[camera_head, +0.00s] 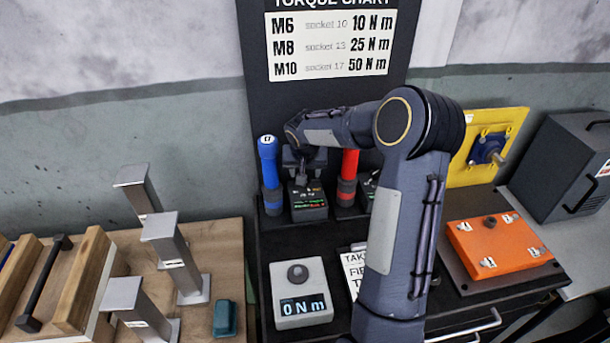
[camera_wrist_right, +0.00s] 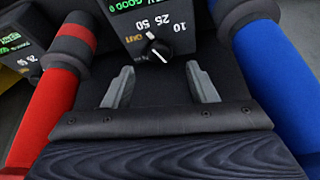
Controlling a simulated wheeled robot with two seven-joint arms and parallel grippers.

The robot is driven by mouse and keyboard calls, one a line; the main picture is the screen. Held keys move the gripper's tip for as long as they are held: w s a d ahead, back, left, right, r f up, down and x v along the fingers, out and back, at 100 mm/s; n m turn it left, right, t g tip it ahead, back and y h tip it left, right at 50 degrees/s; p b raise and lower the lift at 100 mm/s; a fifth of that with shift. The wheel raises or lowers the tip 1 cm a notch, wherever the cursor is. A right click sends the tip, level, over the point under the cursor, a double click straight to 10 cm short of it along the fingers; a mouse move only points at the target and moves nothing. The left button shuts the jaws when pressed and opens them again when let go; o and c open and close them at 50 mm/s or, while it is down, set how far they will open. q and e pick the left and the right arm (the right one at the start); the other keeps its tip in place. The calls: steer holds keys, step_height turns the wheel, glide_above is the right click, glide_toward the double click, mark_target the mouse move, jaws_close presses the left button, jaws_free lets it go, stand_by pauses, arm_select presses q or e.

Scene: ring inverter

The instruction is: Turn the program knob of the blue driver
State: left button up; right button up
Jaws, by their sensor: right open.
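The blue driver (camera_head: 268,165) stands upright left of its control box (camera_head: 309,206) in the head view. In the right wrist view the blue driver (camera_wrist_right: 285,75) runs along the right side. The program knob (camera_wrist_right: 158,47) is a small black dial with a white pointer on the box face, near the upside-down marks 10, 25 and 50. The pointer leans up-left, toward the 50 side. My right gripper (camera_wrist_right: 160,86) is open and empty, its fingertips just short of the knob and either side of its line. My left gripper is out of view.
A red driver (camera_head: 349,165) with its own box stands close to the right. A torque meter (camera_head: 300,289) reading 0 N m sits in front. Metal posts (camera_head: 176,258) stand at left. An orange plate (camera_head: 498,246) lies at right, below a yellow panel (camera_head: 515,130).

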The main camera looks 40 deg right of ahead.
steer(key=shift+p+x, duration=0.4)
steer(key=shift+x, duration=1.8)
steer(key=shift+c, duration=0.4)
steer(key=c, duration=0.9)
